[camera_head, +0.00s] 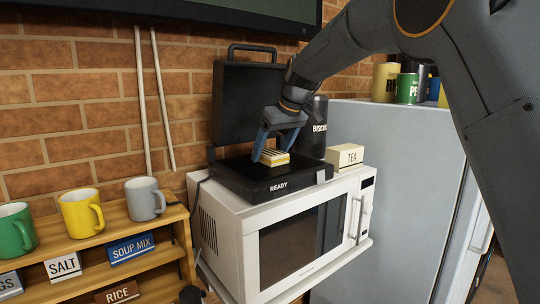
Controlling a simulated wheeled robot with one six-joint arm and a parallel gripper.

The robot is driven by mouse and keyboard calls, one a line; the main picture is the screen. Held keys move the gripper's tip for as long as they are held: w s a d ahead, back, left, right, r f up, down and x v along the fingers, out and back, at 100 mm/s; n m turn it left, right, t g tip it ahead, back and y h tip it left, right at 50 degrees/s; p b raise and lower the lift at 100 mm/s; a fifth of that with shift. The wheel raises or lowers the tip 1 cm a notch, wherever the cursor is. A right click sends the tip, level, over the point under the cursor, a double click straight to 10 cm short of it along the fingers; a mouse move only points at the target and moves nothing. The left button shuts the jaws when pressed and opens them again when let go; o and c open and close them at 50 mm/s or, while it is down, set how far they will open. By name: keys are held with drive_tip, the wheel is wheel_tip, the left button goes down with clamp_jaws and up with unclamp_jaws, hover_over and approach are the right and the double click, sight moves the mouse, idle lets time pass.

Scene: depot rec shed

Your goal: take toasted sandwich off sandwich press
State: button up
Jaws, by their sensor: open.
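The sandwich press (233,180) sits on top of a white microwave, with its black lid (246,103) raised upright and "READY" on its front edge. The toasted sandwich (273,157), pale with dark grill stripes, lies on the lower plate. My gripper (274,148) reaches down from the upper right, its blue fingers spread at the sandwich. One finger is at the sandwich's left side; the other is at its back right, partly hidden. I cannot tell whether the fingers touch it.
A white TEA box (345,157) and a dark BISCUITS tin (313,128), partly hidden, stand right of the press on the microwave (290,240). A grey fridge (395,200) is at right. A wooden shelf (115,233) with green, yellow and grey mugs is at left.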

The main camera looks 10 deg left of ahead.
drive_tip(key=c, duration=0.9)
drive_tip(key=shift+r, duration=0.1)
